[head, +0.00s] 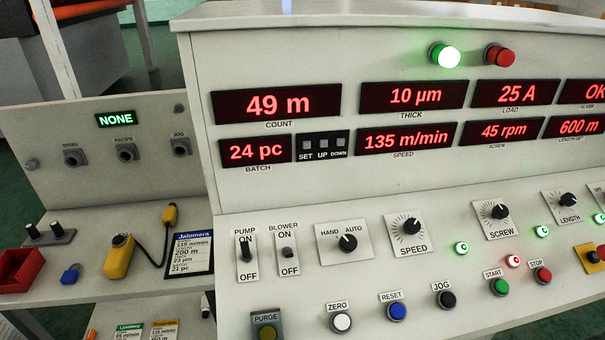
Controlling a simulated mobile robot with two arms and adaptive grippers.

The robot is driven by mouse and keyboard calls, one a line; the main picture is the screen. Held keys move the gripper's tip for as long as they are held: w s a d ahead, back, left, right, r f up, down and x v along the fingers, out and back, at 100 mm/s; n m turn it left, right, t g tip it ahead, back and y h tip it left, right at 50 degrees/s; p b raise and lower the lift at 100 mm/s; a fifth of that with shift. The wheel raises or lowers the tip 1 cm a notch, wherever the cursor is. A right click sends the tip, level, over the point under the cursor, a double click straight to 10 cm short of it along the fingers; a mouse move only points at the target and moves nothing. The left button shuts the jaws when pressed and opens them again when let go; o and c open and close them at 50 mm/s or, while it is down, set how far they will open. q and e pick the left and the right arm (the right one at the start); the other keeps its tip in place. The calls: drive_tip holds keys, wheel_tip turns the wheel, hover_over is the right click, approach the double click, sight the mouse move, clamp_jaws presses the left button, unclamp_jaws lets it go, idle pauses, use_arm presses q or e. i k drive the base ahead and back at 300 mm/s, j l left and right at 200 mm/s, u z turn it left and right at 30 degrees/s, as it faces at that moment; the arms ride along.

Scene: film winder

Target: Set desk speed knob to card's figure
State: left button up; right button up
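The SPEED knob (411,226) is a black knob on a white dial plate, on the desk's sloping panel. The speed display (405,138) above reads 135 m/min in red. A dark card with a blue header, Jalomera (190,253), lies on the left side table; its lines appear to read 115 m/min, 200 m, 23 µm and 21 pc. A green-headed card (129,333) and a yellow-headed card (164,331) lie lower down, partly cut off, seeming to show 85 and 160. Neither of my grippers is in view.
The SCREW knob (499,212), LENGTH knob (567,200) and HAND/AUTO switch (347,243) flank the SPEED knob. Push buttons, including RESET (397,312), line the panel below. A yellow pendant (119,257), blue padlock (70,274) and red bin (20,270) are on the left.

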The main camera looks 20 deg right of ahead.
sight(411, 226)
drive_tip(key=z, duration=1.5)
